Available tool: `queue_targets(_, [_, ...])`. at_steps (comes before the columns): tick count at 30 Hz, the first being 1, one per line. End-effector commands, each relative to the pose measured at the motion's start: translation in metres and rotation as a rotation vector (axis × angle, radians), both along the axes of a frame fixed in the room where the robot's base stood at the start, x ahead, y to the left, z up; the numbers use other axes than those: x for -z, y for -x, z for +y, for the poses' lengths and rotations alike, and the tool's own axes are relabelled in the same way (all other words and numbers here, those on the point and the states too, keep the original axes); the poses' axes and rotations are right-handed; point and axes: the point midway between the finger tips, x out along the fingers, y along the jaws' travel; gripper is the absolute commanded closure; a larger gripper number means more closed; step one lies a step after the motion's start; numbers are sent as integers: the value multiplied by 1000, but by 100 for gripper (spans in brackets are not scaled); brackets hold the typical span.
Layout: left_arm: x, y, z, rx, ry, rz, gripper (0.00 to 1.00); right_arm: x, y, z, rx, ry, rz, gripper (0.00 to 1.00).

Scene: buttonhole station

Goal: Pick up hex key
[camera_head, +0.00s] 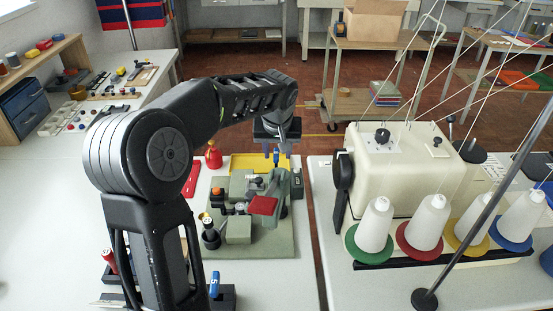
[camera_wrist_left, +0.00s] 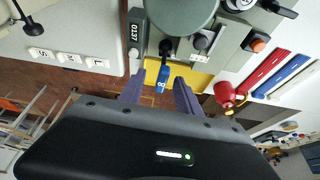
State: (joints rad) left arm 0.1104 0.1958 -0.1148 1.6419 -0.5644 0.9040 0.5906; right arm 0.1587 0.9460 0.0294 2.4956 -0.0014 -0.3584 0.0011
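A hex key with a blue handle (camera_wrist_left: 162,79) marked with a digit stands at the back of the grey-green machine fixture (camera_head: 272,240). In the left wrist view the handle lies between the two fingers of my left gripper (camera_wrist_left: 160,92), with a gap on each side. The fingers are apart and do not visibly touch it. In the head view the blue handle (camera_head: 276,157) shows just below my left gripper (camera_head: 277,146); the key's shaft is hard to see. My right gripper is not in view.
A red oil can (camera_head: 213,156) and a yellow tray (camera_head: 250,162) are close by the fixture. A small dark counter (camera_wrist_left: 135,35) stands beside the key. The cream sewing machine (camera_head: 400,165) with thread cones fills the right. Another blue numbered handle (camera_head: 214,284) is at the front left.

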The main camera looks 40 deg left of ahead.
Motion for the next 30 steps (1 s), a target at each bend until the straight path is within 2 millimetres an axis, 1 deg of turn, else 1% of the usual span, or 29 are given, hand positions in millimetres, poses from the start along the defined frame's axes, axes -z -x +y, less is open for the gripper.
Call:
queue_targets(1, [5,-1,1,-1,0,4,60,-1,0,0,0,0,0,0])
queue_targets(3, [10,-3,2,0,0,1,60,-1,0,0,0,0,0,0])
queue_targets(11, [11,-3,3,0,0,0,60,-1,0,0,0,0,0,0])
queue_targets(14, [14,-4,4,0,0,2,60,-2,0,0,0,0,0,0])
queue_targets(17, [22,-7,8,-2,0,3,60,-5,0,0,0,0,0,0])
queue_targets(21, [42,-13,15,-2,1,4,60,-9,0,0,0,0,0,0])
queue_targets(24, [53,-18,17,0,1,3,60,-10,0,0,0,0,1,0])
queue_targets(27, [57,-19,18,-1,0,0,60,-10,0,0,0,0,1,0])
queue_targets(30, [58,-20,18,-1,0,-1,60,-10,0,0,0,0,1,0])
